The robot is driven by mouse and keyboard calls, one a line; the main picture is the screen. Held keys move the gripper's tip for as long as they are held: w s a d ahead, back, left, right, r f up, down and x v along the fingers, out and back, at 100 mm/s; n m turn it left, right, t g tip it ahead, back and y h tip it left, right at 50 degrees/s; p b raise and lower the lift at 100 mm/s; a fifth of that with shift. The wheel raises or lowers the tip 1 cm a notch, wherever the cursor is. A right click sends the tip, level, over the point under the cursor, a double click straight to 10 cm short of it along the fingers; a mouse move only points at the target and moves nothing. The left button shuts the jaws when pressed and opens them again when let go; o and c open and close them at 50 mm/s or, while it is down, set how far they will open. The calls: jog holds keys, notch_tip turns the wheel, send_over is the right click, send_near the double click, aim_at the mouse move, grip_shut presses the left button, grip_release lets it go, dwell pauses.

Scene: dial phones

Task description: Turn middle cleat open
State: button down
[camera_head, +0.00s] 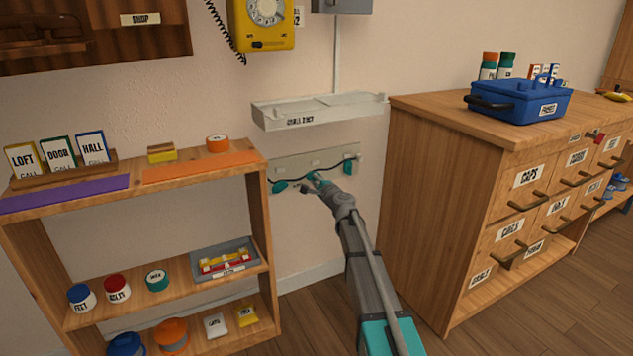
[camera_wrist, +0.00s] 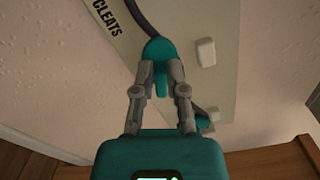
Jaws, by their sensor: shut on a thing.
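The cleat board (camera_head: 290,163) is a pale panel on the wall between the shelf and the drawer cabinet. A dark cord runs across it through teal cleats. The left cleat (camera_head: 279,187) and the right cleat (camera_head: 348,168) are clear of my gripper. My gripper (camera_head: 318,184) is at the middle cleat (camera_head: 316,176), whose lower part it hides in the head view. In the wrist view, my gripper (camera_wrist: 161,85) is shut on the narrow lower part of the teal middle cleat (camera_wrist: 158,49). The cord meets this cleat's top. Another teal part shows behind the right finger.
A white wall ledge (camera_head: 320,110) juts out just above the board. The wooden shelf (camera_head: 200,167) stands close on the left, the drawer cabinet (camera_head: 440,190) on the right. A yellow dial phone (camera_head: 262,25) hangs above. The floor between shelf and cabinet is clear around my arm.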

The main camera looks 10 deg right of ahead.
jog(key=shift+f+n+b, duration=0.2)
jog(key=shift+f+n, duration=0.05)
jog(key=shift+n, duration=1.3)
jog(key=shift+f+n+b, duration=0.25)
jog(key=shift+n, duration=1.25)
jog(key=shift+f+n+b, duration=0.2)
jog(key=shift+f+n, duration=0.05)
jog(key=shift+n, duration=1.3)
jog(key=c, duration=0.7)
grip_release()
jog(key=shift+s, duration=0.1)
jog(key=v, duration=1.1)
jog(key=shift+s+d, duration=0.2)
jog(key=shift+s, duration=0.1)
jog(key=shift+a+r, duration=0.1)
